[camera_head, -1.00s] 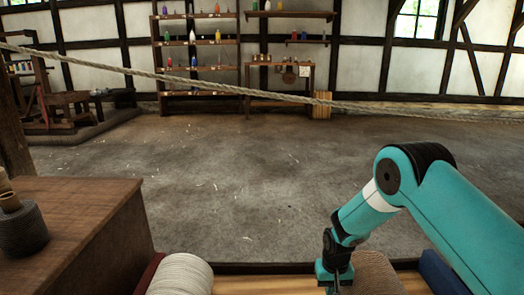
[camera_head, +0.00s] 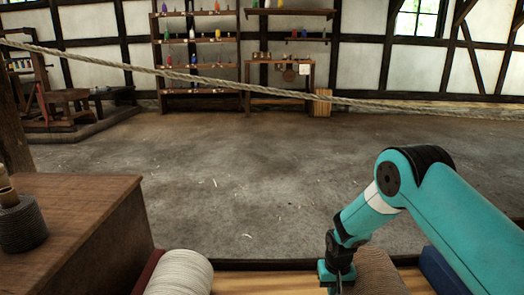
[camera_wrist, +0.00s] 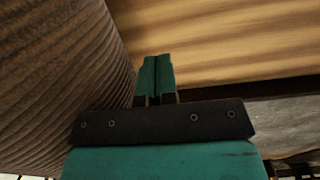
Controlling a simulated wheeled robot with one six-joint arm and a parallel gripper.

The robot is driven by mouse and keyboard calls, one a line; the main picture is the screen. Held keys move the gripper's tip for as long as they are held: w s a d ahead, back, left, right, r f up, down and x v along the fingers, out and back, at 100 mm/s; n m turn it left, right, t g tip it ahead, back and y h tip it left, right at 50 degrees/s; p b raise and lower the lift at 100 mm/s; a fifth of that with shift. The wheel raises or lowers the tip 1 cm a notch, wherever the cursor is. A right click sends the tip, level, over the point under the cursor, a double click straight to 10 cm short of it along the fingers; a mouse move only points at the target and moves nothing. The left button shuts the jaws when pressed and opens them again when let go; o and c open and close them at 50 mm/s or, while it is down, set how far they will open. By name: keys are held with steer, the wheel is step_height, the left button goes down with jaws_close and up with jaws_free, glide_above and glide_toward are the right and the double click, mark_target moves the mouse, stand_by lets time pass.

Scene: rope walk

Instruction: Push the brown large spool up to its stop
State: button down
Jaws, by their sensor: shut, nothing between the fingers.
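The brown large spool (camera_head: 376,272) lies on its side on a wooden board at the bottom right of the head view, partly hidden behind my arm and cut off by the frame's edge. In the wrist view the spool (camera_wrist: 55,70) fills the left side with its ribbed windings. My gripper (camera_head: 328,289) is low at the spool's left side in the head view. In the wrist view its shut, empty fingers (camera_wrist: 156,72) are right beside the spool; I cannot tell whether they touch. A blue block (camera_head: 440,270) stands right of the spool; I cannot tell whether it is the stop.
A white spool (camera_head: 180,272) lies left on the same board (camera_head: 262,284), beside a dark red block (camera_head: 148,270). A wooden chest (camera_head: 90,215) with a grey spool (camera_head: 22,226) stands at left. Bare board lies between the white spool and my gripper. A rope (camera_head: 200,76) crosses the room.

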steer(key=shift+s+d+f+p, duration=0.1)
steer(key=shift+d+p, duration=0.25)
steer(key=shift+d, duration=2.4)
steer(key=shift+d+r, duration=0.15)
steer(key=shift+d, duration=0.35)
steer(key=shift+d+r, duration=0.15)
steer(key=shift+d, duration=0.35)
steer(key=shift+d+f, duration=0.15)
steer(key=shift+d, duration=0.3)
steer(key=shift+s+d+f+p, duration=0.1)
steer(key=shift+d+p, duration=0.1)
steer(key=shift+d, duration=0.85)
steer(key=shift+s+d+f+p, duration=0.1)
steer(key=shift+d+p, duration=0.05)
steer(key=shift+d, duration=4.85)
steer(key=shift+a, duration=0.15)
steer(key=shift+a+f+p, duration=0.1)
steer(key=shift+a+p, duration=0.3)
steer(key=shift+a, duration=0.3)
steer(key=r+p, duration=0.3)
steer(key=r, duration=0.1)
steer(key=r+p, duration=0.3)
steer(key=r, duration=0.1)
steer(key=r+p, duration=0.4)
steer(key=shift+w+a+r, duration=0.2)
steer(key=shift+w+r, duration=0.05)
steer(key=shift+w, duration=0.05)
